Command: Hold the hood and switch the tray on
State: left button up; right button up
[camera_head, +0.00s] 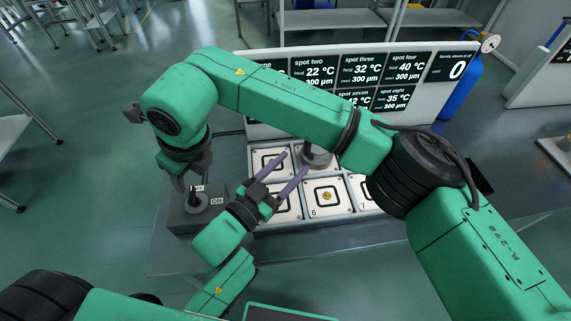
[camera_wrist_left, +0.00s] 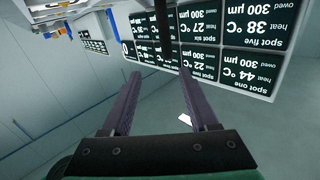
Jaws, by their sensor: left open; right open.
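The tray (camera_head: 353,211) of white numbered tiles lies on the table. A grey round hood (camera_head: 316,158) with an upright stem stands on its back row, partly hidden by my right arm. My left gripper (camera_head: 296,161) is open, its two purple fingers over the tiles just left of the hood; no contact is clear. In the left wrist view, its fingers (camera_wrist_left: 160,80) are apart with nothing between them. A dark switch box (camera_head: 188,221) marked ON, with a round knob, sits at the tray's left. My right gripper (camera_head: 188,184) is open above the box, fingers partly hidden.
A display board (camera_head: 277,110) of heat and owed readings stands behind the tray and shows upside down in the left wrist view (camera_wrist_left: 240,60). Tile 6 holds a small yellow piece (camera_head: 327,195). A blue cylinder with a gauge (camera_head: 462,88) stands behind right. My right arm spans the tray.

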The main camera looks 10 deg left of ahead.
pick_arm(q)
jog(key=shift+m+y, duration=0.3)
jog(key=shift+m, duration=0.2)
jog(key=x, duration=0.9)
jog(key=a+x, duration=0.1)
jog(key=x, duration=0.4)
jog(key=shift+w+d+r, duration=0.1)
jog(key=shift+w+r, duration=0.2)
jog(key=shift+w, duration=0.05)
grip_shut()
pick_arm(e)
grip_shut()
